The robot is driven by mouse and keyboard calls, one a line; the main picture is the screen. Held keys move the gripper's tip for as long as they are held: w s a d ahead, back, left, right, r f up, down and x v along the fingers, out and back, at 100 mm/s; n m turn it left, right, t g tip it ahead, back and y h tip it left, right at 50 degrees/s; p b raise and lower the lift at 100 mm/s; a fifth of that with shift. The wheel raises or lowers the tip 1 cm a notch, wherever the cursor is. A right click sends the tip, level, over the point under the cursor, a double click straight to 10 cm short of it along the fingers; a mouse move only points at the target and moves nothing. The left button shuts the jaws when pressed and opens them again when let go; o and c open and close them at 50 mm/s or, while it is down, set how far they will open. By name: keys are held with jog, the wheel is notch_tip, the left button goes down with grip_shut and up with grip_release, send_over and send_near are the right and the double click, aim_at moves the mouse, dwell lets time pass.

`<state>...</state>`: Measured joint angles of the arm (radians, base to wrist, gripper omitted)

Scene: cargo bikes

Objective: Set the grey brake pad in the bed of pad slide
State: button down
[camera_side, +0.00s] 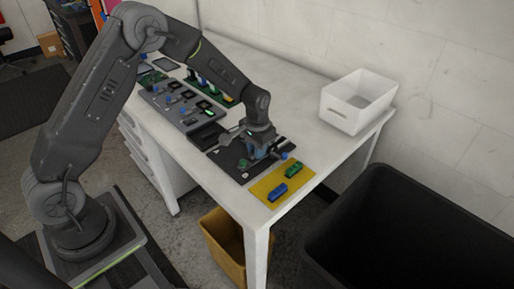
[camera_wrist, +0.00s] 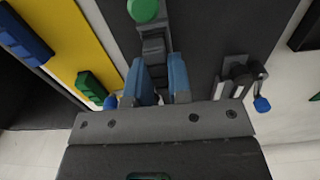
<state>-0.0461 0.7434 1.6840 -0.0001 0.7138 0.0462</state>
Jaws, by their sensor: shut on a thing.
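My gripper (camera_side: 259,149) is low over the dark mat near the table's front end. In the wrist view its two blue fingers (camera_wrist: 162,80) are closed in on a small grey piece, the brake pad (camera_wrist: 154,50), which is mostly hidden between them. A narrow dark grey part with a round green knob (camera_wrist: 143,10) lies in line just beyond the fingertips; it looks like the pad slide. The green knob also shows in the side view (camera_side: 243,163). I cannot tell whether the pad touches the slide's bed.
A grey fixture with a blue-tipped lever (camera_wrist: 262,104) stands right of my fingers in the wrist view. A yellow mat (camera_side: 268,187) holds a blue block (camera_side: 278,192) and a green block (camera_side: 294,170). A white bin (camera_side: 340,107) stands behind; a grey board (camera_side: 183,108) with parts lies left.

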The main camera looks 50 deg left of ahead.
jog(key=shift+f, duration=0.55)
dwell(0.4)
jog(key=c, duration=1)
grip_release()
jog(key=shift+o, duration=0.2)
notch_tip(320, 180, up, 14)
jog(key=s+d+r+t, duration=0.1)
jog(key=s+r+t, duration=0.2)
jog(key=s+r, duration=0.95)
jog(key=s+d+t, duration=0.1)
jog(key=s+t, duration=0.1)
jog(key=s, duration=1.2)
jog(key=shift+f+t, duration=0.15)
jog(key=shift+t, duration=0.15)
